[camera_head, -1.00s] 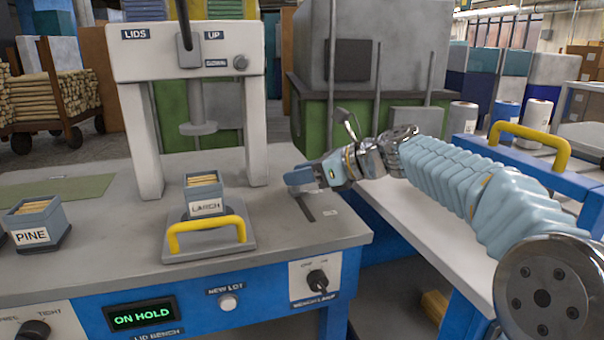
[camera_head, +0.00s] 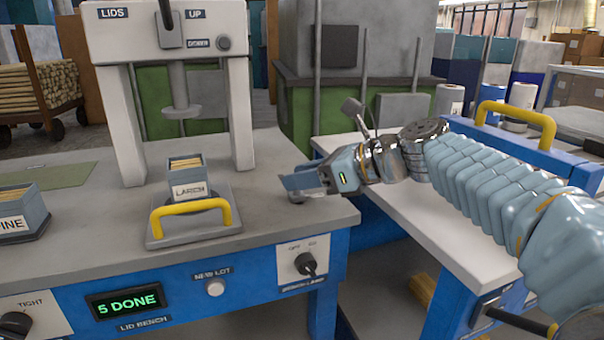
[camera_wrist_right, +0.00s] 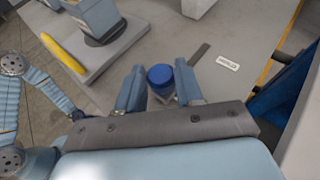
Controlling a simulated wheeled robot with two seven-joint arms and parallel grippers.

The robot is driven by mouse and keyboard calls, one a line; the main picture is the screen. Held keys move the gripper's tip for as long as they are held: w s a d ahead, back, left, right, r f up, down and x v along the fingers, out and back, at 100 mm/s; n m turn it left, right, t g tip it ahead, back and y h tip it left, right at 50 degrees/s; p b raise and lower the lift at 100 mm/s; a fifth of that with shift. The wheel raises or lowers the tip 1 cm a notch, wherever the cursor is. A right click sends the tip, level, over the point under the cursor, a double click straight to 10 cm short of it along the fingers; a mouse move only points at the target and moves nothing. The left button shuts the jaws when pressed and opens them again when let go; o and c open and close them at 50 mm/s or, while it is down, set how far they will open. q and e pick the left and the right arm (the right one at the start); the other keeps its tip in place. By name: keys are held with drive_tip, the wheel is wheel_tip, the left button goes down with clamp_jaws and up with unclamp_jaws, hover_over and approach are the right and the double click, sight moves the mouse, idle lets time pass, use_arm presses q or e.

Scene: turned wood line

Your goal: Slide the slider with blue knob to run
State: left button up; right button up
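The slider's blue knob (camera_wrist_right: 160,77) stands between the two fingers of my right gripper (camera_wrist_right: 160,92) in the right wrist view. The fingers lie close against both its sides, and the gripper looks shut on it. The slider's dark slot (camera_wrist_right: 198,54) runs away from the knob, up and to the right. In the head view my right gripper (camera_head: 296,187) is low over the bench's right end and hides the knob and slot. The bench display (camera_head: 128,302) reads "5 DONE". My left gripper is not in view.
A small pale label (camera_wrist_right: 228,63), unreadable, lies beside the slot. A tray with a yellow handle (camera_head: 190,212) holds the LARCH box (camera_head: 190,190), left of the gripper. The lid press (camera_head: 122,120) stands behind it. A rotary switch (camera_head: 306,263) is on the bench front.

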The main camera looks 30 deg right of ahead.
drive_tip(key=o, duration=0.4)
drive_tip(key=shift+s+a, duration=0.1)
drive_tip(key=shift+s, duration=0.15)
drive_tip(key=p+v, duration=0.1)
drive_tip(key=v, duration=1.2)
drive_tip(key=shift+s+d, duration=0.2)
drive_tip(key=shift+s, duration=0.1)
